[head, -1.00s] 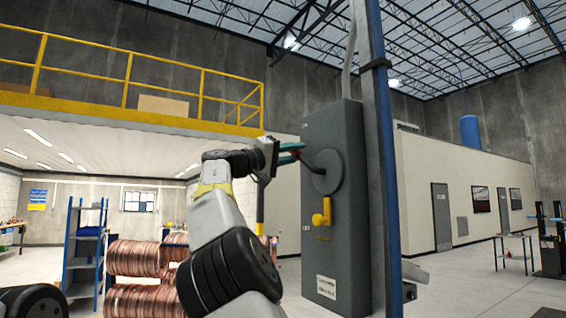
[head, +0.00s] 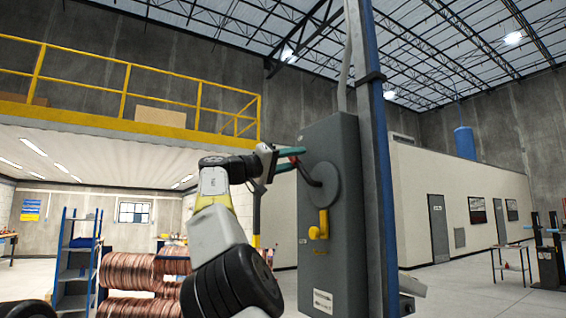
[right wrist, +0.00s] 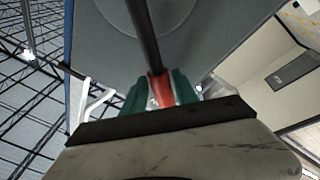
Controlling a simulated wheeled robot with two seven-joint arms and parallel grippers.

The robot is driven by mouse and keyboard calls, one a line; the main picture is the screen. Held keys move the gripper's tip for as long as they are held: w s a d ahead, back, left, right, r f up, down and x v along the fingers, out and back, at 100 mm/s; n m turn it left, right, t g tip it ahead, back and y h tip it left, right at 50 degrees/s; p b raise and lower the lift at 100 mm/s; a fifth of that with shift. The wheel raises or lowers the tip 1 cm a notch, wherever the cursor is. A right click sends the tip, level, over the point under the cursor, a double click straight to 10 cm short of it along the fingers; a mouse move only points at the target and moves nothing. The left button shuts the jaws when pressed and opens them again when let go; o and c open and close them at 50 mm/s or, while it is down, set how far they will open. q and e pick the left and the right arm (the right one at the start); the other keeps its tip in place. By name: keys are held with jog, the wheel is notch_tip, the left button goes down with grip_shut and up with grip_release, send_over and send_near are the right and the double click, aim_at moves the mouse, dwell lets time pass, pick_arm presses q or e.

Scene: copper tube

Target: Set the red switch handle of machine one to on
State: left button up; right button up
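The grey switch box (head: 335,255) of the machine stands upright against a post. On its front, a round hub carries a dark lever (head: 311,180) that points up and left. The lever ends in a red handle (head: 293,158). My right gripper (head: 285,160) has its teal fingers on either side of the red handle, with a gap between them. In the right wrist view the red handle (right wrist: 160,90) and the dark lever (right wrist: 143,30) run between the fingers; some space shows beside the handle. My left gripper is out of view.
A yellow knob (head: 320,228) sits on the box below the hub. The blue and grey post (head: 372,180) stands right behind the box. Copper coils (head: 135,272) and a blue shelf (head: 77,262) stand at left.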

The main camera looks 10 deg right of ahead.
jog(key=shift+o, duration=0.5)
jog(key=shift+a, duration=0.1)
jog(key=shift+a+f, duration=0.15)
jog(key=shift+a, duration=0.1)
jog(key=v, duration=0.7)
jog(key=shift+s+a, duration=0.1)
jog(key=shift+a, duration=0.05)
